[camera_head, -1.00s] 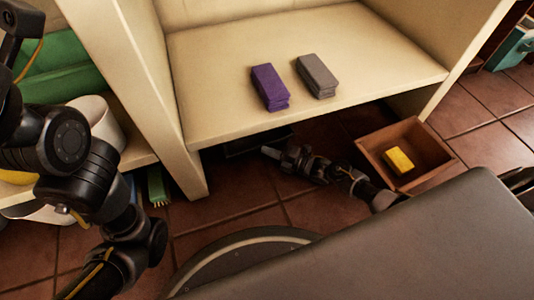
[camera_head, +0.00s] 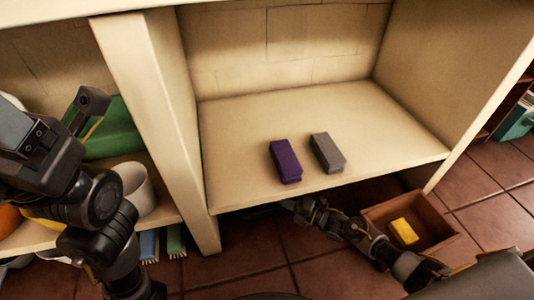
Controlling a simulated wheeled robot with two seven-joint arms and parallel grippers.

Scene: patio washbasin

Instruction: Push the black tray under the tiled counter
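The black tray is hard to make out. Only deep shadow shows in the low gap beneath the cream counter shelf (camera_head: 330,108), and I cannot pick out the tray's edge there. My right gripper (camera_head: 288,204) is low at the front edge of that gap, its tip partly hidden beneath the shelf. I cannot tell whether its fingers are open or whether it touches anything. My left arm is raised at the left of the view, in front of the left compartment. I cannot make out its fingertips.
A purple block (camera_head: 285,161) and a grey block (camera_head: 327,153) lie on the shelf. A brown wooden box (camera_head: 438,236) with a yellow block (camera_head: 404,231) stands on the tiled floor beside my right arm. A white pot (camera_head: 137,188) stands left of the cream upright (camera_head: 165,130).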

